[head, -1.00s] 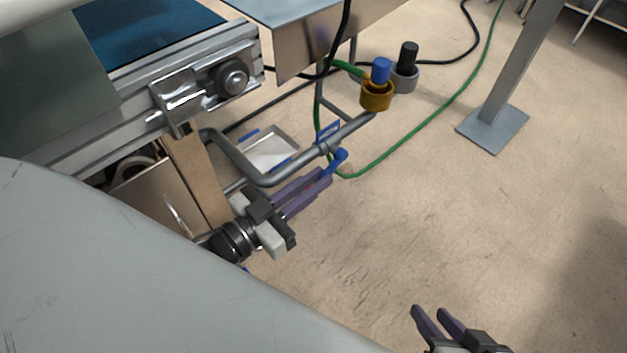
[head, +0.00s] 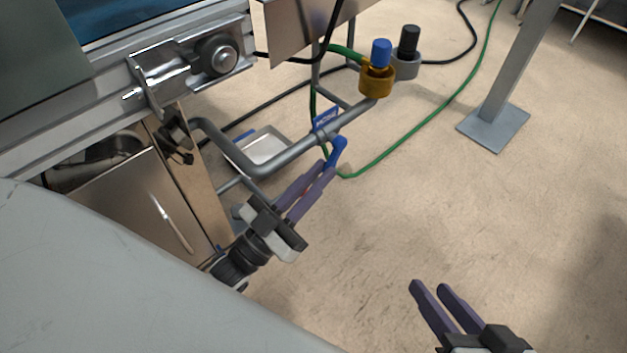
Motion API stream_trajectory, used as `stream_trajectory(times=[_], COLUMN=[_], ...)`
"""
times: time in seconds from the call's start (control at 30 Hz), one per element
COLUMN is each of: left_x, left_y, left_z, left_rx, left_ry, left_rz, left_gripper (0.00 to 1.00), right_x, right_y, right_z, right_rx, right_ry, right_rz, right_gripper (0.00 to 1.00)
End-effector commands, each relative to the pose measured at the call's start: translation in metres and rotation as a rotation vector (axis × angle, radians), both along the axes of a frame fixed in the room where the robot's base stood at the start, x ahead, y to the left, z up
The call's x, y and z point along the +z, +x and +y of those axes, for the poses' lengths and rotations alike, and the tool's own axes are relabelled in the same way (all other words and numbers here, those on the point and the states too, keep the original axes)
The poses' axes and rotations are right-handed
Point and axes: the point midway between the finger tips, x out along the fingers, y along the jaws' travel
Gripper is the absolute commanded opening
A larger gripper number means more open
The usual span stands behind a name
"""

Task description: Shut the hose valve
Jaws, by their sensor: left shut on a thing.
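The hose valve's blue lever (head: 338,150) shows beside the grey pipe (head: 290,158), below a small blue tag (head: 326,120). My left gripper (head: 327,168) is shut on the lower end of the lever, with its fingers pointing up and right. The valve body behind the lever is hard to make out. The pipe runs up to a brass fitting (head: 376,82) with a blue knob (head: 381,52) on top. My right gripper (head: 429,286) is at the bottom right, empty, with its fingers apart over the floor.
The conveyor frame (head: 90,115) is at left, a metal post (head: 510,90) at right.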

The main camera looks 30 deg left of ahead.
Motion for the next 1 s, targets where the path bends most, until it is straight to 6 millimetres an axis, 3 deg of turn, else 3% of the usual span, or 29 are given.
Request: stream_trajectory(times=[0.4,0.9,0.93,1.0], left_x=[-0.0094,-0.0101,-0.01,-0.01], left_y=[0.0098,0.0103,0.0103,0.0104], left_z=[-0.0037,-0.004,-0.004,-0.004], left_rx=[0.0,0.0,0.0,0.0], left_ry=[-0.06,-0.066,-0.066,-0.066], left_rz=[-0.166,-0.182,-0.182,-0.182], left_gripper=[0.0,0.0,0.16,0.19], right_x=[0.0024,0.0036,0.0037,0.004], right_y=[0.0,0.0001,0.0,0.0001], right_z=[0.0014,0.0016,0.0016,0.0016], right_rx=[0.001,0.001,0.001,0.001], right_ry=[0.013,0.014,0.015,0.015], right_rz=[-0.009,-0.011,-0.012,-0.012], right_gripper=[0.31,0.31,0.31,0.31])
